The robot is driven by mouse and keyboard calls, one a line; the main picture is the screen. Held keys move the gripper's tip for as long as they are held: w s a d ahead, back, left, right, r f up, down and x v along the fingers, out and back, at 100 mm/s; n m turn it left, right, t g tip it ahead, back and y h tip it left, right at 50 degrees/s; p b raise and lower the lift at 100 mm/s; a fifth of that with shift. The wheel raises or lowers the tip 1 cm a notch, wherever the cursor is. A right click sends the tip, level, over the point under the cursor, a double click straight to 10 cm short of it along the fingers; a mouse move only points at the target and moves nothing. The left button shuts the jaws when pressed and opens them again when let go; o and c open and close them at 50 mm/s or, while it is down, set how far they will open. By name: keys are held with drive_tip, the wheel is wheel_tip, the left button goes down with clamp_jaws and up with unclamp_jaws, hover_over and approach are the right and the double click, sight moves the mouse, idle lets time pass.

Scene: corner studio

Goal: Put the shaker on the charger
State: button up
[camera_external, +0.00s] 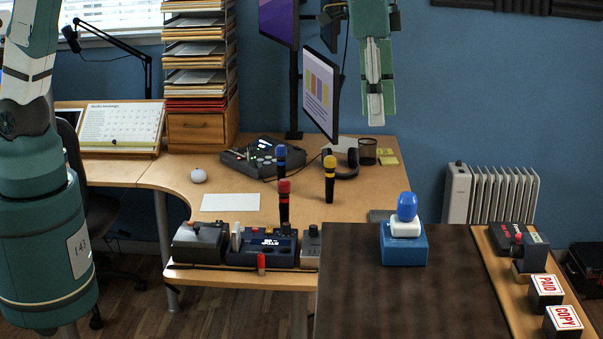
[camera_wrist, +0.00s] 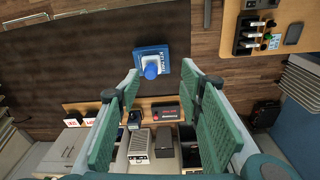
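A rounded blue object (camera_external: 407,206), which may be the shaker, sits upright on a white piece (camera_external: 405,229) on top of a blue box (camera_external: 404,250) on the dark table. In the wrist view, the rounded blue object (camera_wrist: 151,71) and labelled blue box (camera_wrist: 151,56) lie ahead of the fingers. I cannot tell for sure which thing is the charger. My gripper (camera_external: 376,122) hangs empty above and behind the box, pointing down. In the wrist view, my gripper's (camera_wrist: 160,78) two green fingers are wide apart with nothing between them.
The dark table (camera_external: 350,290) is clear around the box. A side board at right holds a dark device (camera_external: 517,246) and stamps (camera_external: 545,290). Upright microphones (camera_external: 329,180) and consoles (camera_external: 262,246) stand on the left desk. A monitor (camera_external: 318,90) is left of my gripper.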

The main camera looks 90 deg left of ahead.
drive_tip(key=s+a+r+t, duration=0.2)
drive_tip(key=s+a+r, duration=0.15)
drive_tip(key=s, duration=0.65)
drive_tip(key=s+a+r+t, duration=0.1)
drive_tip(key=s+a+r, duration=0.25)
drive_tip(key=s, duration=0.65)
drive_tip(key=s+a+f+t, duration=0.1)
drive_tip(key=s+a+f, duration=0.1)
drive_tip(key=s, duration=0.7)
drive_tip(key=s+a+f+n+t, duration=0.1)
drive_tip(key=s+f, duration=0.4)
drive_tip(key=s, duration=0.5)
drive_tip(key=shift+s+a+f+t, duration=0.25)
drive_tip(key=shift+a+t, duration=0.35)
drive_tip(key=shift+a, duration=0.4)
